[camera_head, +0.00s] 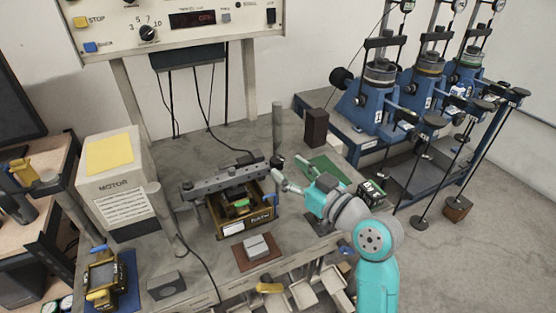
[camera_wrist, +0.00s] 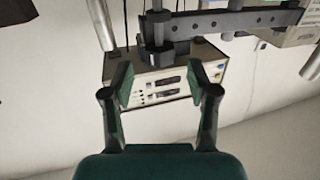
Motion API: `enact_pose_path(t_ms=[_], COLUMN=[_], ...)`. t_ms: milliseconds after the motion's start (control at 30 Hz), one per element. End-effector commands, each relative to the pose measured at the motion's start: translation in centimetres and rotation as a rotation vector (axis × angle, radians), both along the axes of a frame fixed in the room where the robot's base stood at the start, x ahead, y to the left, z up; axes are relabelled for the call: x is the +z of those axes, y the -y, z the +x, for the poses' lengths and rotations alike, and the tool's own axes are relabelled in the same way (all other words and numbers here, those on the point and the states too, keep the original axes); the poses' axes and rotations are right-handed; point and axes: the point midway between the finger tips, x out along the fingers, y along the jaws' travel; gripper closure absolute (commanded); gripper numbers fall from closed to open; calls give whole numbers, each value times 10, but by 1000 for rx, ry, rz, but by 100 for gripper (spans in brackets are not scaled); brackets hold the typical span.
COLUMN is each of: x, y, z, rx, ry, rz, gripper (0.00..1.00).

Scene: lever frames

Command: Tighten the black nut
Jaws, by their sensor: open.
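A dark knob-like piece (camera_head: 277,162), which may be the black nut, shows at the right end of the grey metal bar (camera_head: 215,183) in the head view. In the wrist view the bar (camera_wrist: 250,20) crosses the top, with a dark upright fitting (camera_wrist: 158,28) on it. I cannot tell for sure which part is the black nut. My gripper (camera_head: 281,176) is beside the bar's right end. In the wrist view my gripper (camera_wrist: 159,84) is open and empty, its fingers on either side below the fitting. Contact cannot be made out.
Upright posts (camera_head: 278,125) and (camera_head: 168,220) stand close by. A motor box (camera_head: 118,185) is at left, a control panel (camera_head: 180,25) above, and blue lever machines (camera_head: 372,105) at right. A grey block (camera_head: 256,246) lies in front.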

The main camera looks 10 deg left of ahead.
Motion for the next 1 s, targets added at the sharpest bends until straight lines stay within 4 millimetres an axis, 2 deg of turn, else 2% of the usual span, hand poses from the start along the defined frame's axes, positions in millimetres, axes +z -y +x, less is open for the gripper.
enact_pose_path(t_ms=[100,300,667,700,933,1000], x=[1,0,0,0,0,0], y=[-16,-30,-34,-34,-34,-34], z=[12,26,30,30,30,30], rx=[3,1,0,0,0,-1], ry=[0,-1,1,1,0,0], rz=[0,-1,1,1,0,0], gripper=[41,41,41,43,100,100])
